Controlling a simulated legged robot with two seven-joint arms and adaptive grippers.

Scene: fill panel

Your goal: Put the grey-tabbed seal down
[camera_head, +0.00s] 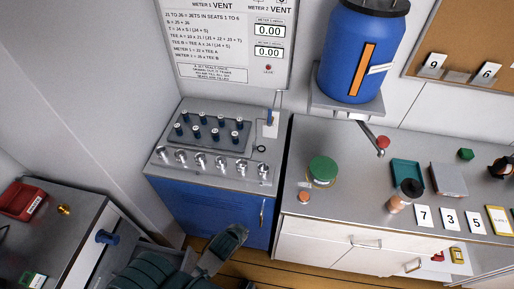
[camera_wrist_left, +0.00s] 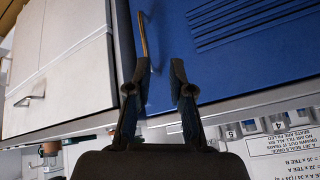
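I cannot make out a grey-tabbed seal for certain in either view. A small dark ring (camera_head: 261,149) lies on the right part of the fill panel's grey top, too small to show a tab. My left gripper (camera_head: 232,238) is low in front of the blue cabinet in the head view. In the left wrist view, the left gripper (camera_wrist_left: 157,85) has its two fingers apart, with nothing visible between them. The blue cabinet door (camera_wrist_left: 210,60) and its brass handle (camera_wrist_left: 143,42) are behind them. My right gripper is out of view.
The fill panel (camera_head: 212,170) has several knobs and dark-topped jets. The right counter (camera_head: 335,210) carries a green-lidded jar (camera_head: 322,170), a teal tray (camera_head: 406,173) and number cards. A blue tank (camera_head: 362,55) stands above. The left bench holds a red tray (camera_head: 24,201).

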